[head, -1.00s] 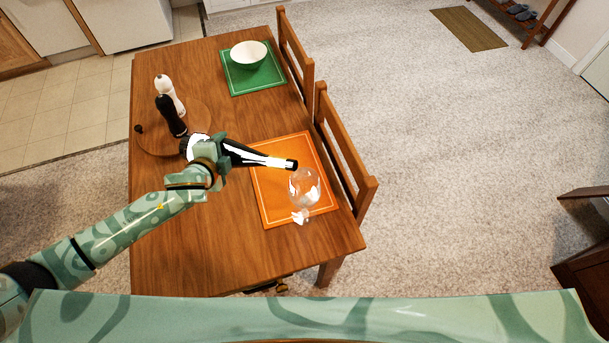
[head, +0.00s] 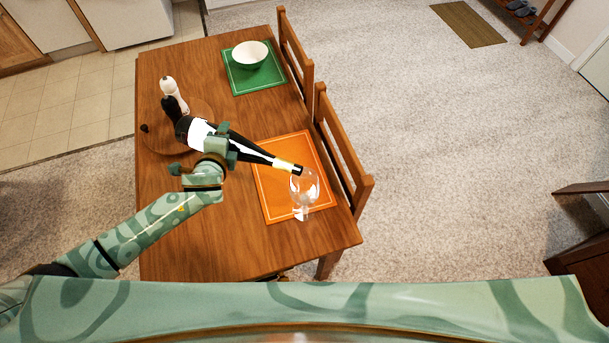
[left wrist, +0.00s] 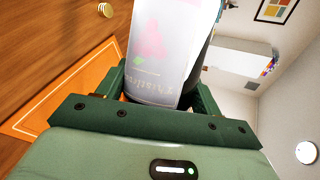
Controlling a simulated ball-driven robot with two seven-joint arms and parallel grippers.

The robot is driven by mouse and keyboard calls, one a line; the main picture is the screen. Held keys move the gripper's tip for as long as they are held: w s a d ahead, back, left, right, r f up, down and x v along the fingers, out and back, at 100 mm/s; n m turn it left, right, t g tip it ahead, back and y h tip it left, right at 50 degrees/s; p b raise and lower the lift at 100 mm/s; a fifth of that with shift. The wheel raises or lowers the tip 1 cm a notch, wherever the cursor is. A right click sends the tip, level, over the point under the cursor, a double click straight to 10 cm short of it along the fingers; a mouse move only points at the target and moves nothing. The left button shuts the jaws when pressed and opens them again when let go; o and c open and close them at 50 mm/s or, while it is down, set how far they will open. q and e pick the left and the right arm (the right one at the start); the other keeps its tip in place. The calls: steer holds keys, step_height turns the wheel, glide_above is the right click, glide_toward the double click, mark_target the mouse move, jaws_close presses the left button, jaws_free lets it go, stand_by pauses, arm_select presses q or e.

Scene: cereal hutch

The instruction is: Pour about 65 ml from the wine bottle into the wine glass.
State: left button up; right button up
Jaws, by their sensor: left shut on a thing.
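The dark wine bottle (head: 257,155) with a white label is tilted, its neck pointing right and its mouth at the rim of the wine glass. My left gripper (head: 221,145) is shut around the bottle's body; in the left wrist view the bottle's label (left wrist: 160,45) fills the space between the fingers (left wrist: 165,90). The clear wine glass (head: 305,187) stands on the orange placemat (head: 275,200) near the table's right edge. I cannot tell whether liquid is flowing or is in the glass. My right gripper is not in view.
A black mill and a white mill (head: 168,86) stand on a round wooden board (head: 200,108) behind the bottle. A white bowl (head: 250,54) sits on a green placemat (head: 265,87) at the back. Two chairs (head: 343,150) line the right edge. The table's near left is clear.

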arm_select(q)
steer(key=shift+r+t+y+p, duration=0.3)
steer(key=shift+r+p, duration=0.3)
steer(key=shift+r, duration=0.3)
steer(key=shift+w+a+r+m, duration=0.1)
steer(key=shift+a+m, duration=0.05)
steer(key=shift+m, duration=0.15)
steer(key=shift+w+a, duration=0.15)
steer(key=shift+a, duration=0.2)
stand_by(1.0)
